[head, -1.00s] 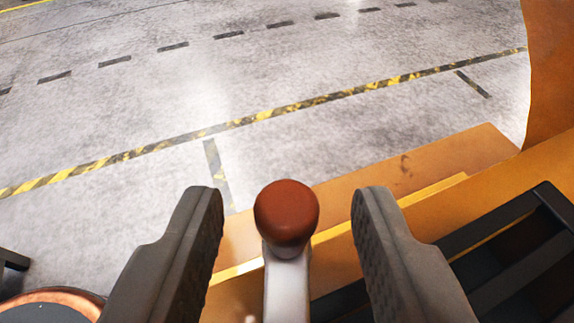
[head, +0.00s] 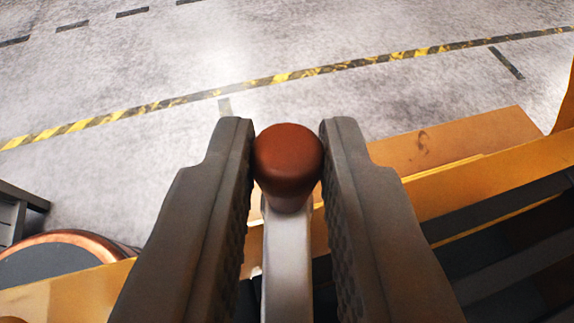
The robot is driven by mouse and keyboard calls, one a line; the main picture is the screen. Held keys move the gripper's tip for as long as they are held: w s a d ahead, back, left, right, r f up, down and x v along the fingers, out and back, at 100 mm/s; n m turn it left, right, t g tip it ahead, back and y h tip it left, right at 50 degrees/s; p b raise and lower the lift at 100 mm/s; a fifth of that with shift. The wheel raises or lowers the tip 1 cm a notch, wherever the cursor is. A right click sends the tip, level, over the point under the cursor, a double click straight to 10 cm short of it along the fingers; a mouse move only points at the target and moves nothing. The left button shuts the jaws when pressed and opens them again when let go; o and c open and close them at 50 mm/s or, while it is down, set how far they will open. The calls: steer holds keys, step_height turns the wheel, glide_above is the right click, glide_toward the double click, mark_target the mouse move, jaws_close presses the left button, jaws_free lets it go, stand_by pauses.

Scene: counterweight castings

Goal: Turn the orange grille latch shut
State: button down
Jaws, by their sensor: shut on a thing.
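The latch handle (head: 287,250) is a pale grey metal lever with a rounded red-brown knob (head: 287,158) at its far end. It shows in the middle of the head view and points away from me. My gripper (head: 287,150) has one dark finger on each side of the knob, and is shut on it near the fingertips. The lever runs back between the fingers. The latch's pivot and the lower end of the lever are hidden or out of view.
An orange-yellow casting or frame (head: 460,140) lies behind and to the right, with dark grille slats (head: 510,250) at lower right. A round dark thing with a copper rim (head: 60,260) is at lower left. Beyond is open concrete floor with a yellow-black striped line (head: 270,80).

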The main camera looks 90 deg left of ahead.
stand_by(0.3)
steer(key=c, duration=1.3)
jaws_free()
steer(key=v, duration=1.7)
steer(key=shift+w+d, duration=0.25)
